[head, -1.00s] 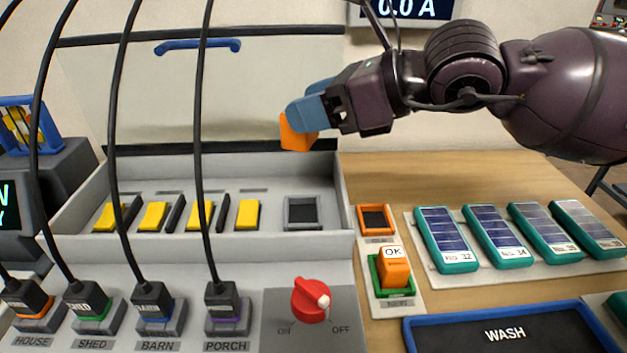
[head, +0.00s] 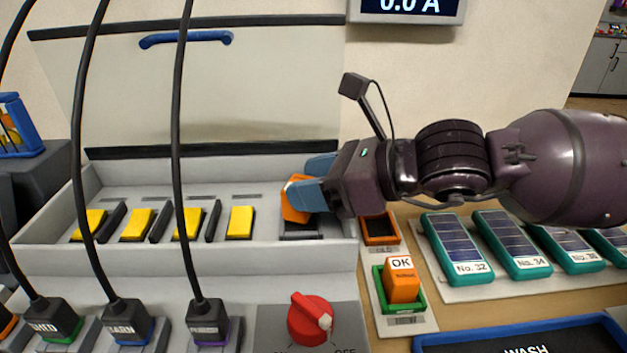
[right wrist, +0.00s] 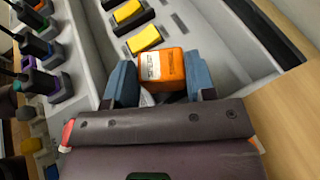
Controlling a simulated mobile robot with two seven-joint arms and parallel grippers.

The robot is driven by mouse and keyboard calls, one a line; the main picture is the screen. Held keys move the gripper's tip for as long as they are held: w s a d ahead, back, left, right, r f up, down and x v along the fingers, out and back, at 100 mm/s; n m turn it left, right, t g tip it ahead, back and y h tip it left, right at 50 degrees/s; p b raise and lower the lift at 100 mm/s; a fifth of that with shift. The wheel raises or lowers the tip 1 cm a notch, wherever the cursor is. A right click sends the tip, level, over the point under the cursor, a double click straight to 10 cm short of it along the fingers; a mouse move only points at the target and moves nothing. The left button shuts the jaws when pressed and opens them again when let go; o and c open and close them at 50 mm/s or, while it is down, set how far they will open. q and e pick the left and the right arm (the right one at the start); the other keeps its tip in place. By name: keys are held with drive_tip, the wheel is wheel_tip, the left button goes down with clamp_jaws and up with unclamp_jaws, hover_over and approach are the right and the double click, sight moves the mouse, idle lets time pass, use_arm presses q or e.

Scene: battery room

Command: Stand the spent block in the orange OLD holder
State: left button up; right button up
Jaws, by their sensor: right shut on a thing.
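My right gripper (head: 308,192) is shut on an orange block (head: 295,199), which also shows between the blue fingers in the right wrist view (right wrist: 162,68). The block is over the grey socket (head: 302,229) at the right end of the grey tray; I cannot tell whether it touches the socket. The orange OLD holder (head: 380,229) is on the table just right of the tray, and its dark inside looks empty. A second orange block (head: 402,281) with an OK tag stands in the green holder (head: 420,305) in front of it. My left gripper is not in view.
Several yellow blocks (head: 240,222) sit in the tray (head: 190,259). Black cables (head: 180,150) hang at the left. A red switch (head: 309,319) is in front. Teal solar panels (head: 458,244) and a WASH mat (head: 520,345) lie to the right.

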drive_tip(key=shift+f, duration=0.35)
drive_tip(key=shift+f, duration=0.2)
drive_tip(key=o, duration=0.9)
drive_tip(key=shift+o, duration=0.2)
drive_tip(key=shift+r, duration=0.1)
drive_tip(key=shift+r, duration=0.35)
drive_tip(key=shift+d+r, duration=0.1)
drive_tip(key=shift+r, duration=0.15)
drive_tip(key=p+v, duration=0.2)
drive_tip(key=v, duration=0.9)
drive_tip(key=shift+s+d, duration=0.2)
drive_tip(key=shift+d, duration=0.1)
